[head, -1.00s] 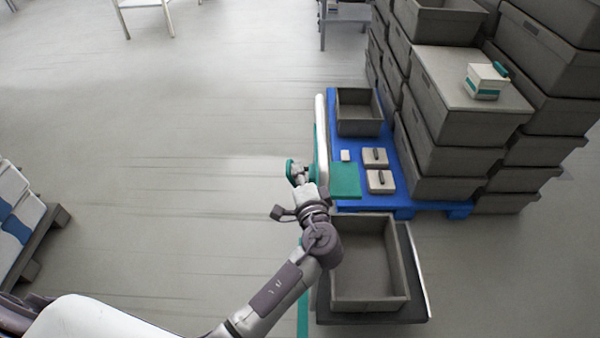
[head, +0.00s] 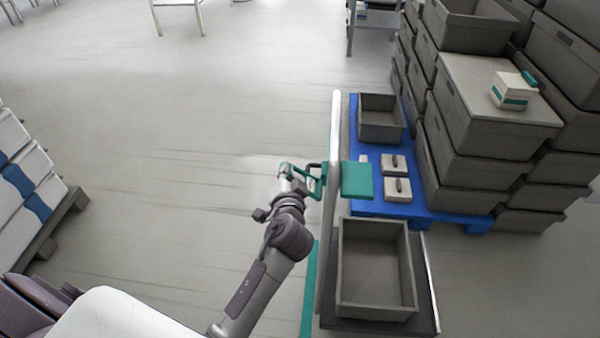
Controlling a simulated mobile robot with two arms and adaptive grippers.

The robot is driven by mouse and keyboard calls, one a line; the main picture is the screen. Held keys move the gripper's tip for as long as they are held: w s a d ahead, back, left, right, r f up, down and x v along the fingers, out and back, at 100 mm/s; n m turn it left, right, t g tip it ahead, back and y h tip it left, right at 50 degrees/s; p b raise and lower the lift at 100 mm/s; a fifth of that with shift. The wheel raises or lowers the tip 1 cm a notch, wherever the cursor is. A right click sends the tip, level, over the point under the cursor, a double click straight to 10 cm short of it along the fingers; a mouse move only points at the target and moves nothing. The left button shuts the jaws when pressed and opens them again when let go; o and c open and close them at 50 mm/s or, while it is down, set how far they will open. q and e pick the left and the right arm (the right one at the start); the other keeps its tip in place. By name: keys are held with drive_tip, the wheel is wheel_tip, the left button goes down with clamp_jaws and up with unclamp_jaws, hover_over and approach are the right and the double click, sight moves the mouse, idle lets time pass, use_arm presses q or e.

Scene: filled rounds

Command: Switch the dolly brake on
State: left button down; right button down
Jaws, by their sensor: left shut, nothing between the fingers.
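The dolly (head: 428,300) is at the lower right in the head view, a dark low platform with a grey crate on it. A tall pale bar (head: 334,130) rises along its left side, with a teal plate (head: 357,180) beside it. A small dark bar projects left from the pale bar, close to teal parts by my gripper; I cannot tell which of these is the brake or how it is set. My left gripper (head: 296,176) is shut and empty just left of the pale bar. Whether it touches anything there is unclear. My right gripper is not in view.
A grey crate (head: 376,310) sits on the dolly. A blue pallet (head: 425,213) behind it holds an open bin (head: 381,137) and two small pale boxes. Stacked grey crates (head: 490,140) stand at right. A loaded pallet (head: 52,232) is at left. Floor between is clear.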

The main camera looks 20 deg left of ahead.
use_arm(q)
drive_tip(key=shift+s+a+f+n, duration=0.15)
drive_tip(key=shift+a+f+n, duration=0.25)
drive_tip(key=shift+f+n, duration=0.15)
drive_tip(key=shift+s+a+f+n+h+b, duration=0.1)
drive_tip(key=shift+a+f+n+h+b, duration=0.25)
drive_tip(key=shift+f+n, duration=0.15)
drive_tip(key=shift+s+a+f+n+h+b, duration=0.1)
drive_tip(key=shift+a+f+n+h+b, duration=0.2)
drive_tip(key=shift+f+n, duration=0.15)
drive_tip(key=shift+a+f+n, duration=0.2)
drive_tip(key=shift+f+n, duration=0.3)
drive_tip(key=shift+f, duration=0.05)
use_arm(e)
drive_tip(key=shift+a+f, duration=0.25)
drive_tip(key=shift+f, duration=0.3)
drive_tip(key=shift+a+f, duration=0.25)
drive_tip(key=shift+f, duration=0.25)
use_arm(q)
drive_tip(key=shift+s+f, duration=0.1)
drive_tip(key=shift+f, duration=0.1)
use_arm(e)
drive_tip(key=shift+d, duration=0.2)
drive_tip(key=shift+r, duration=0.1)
